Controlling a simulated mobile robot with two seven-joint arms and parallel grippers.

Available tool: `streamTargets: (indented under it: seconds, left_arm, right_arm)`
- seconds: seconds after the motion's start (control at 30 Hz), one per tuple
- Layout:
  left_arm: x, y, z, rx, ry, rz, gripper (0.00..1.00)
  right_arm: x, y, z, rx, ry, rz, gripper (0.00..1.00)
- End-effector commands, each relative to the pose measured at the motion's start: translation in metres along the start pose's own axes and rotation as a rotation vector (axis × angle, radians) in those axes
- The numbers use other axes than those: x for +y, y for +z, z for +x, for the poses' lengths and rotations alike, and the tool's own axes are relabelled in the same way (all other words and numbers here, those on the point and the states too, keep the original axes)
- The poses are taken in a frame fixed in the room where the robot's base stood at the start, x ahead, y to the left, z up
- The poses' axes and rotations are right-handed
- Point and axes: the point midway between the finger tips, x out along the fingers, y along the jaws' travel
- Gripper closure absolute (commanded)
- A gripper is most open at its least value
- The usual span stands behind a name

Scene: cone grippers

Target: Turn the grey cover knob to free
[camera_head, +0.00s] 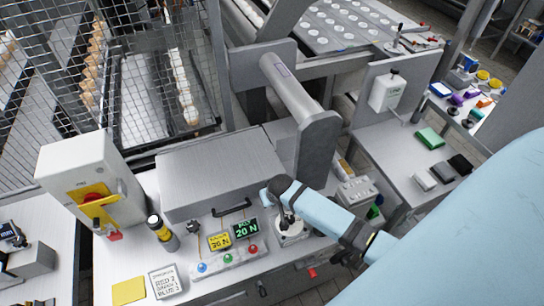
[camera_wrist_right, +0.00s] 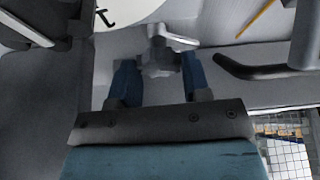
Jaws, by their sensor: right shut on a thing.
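The grey cover knob (camera_wrist_right: 165,52) has several lobes and sits between the two blue fingers of my right gripper (camera_wrist_right: 160,82) in the right wrist view. The gripper is shut on it. In the head view my right gripper (camera_head: 286,203) reaches in from the right at the front right corner of the grey cover (camera_head: 220,165), and it hides most of the knob. The cover lies closed, with a black handle (camera_head: 231,207) at its front; the handle also shows right of the knob in the wrist view (camera_wrist_right: 265,72). My left gripper is not in view.
A round white dial (camera_head: 292,238) lies just below my right gripper. A panel with coloured buttons (camera_head: 228,258) is in front. A switch box (camera_head: 92,185) stands left.

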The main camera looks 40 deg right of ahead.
Motion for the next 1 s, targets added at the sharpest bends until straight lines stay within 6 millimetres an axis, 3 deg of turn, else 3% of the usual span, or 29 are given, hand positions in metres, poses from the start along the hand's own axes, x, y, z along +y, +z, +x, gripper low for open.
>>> streamTargets:
  seconds: [0.5, 1.0]
  left_arm:
    - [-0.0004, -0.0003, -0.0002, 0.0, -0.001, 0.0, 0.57]
    - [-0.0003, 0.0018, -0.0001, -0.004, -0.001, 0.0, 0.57]
  right_arm:
    - [0.0027, -0.0016, -0.0002, 0.001, -0.158, -0.386, 0.8]
    - [0.0028, -0.0015, 0.0001, 0.001, -0.21, -0.51, 0.8]
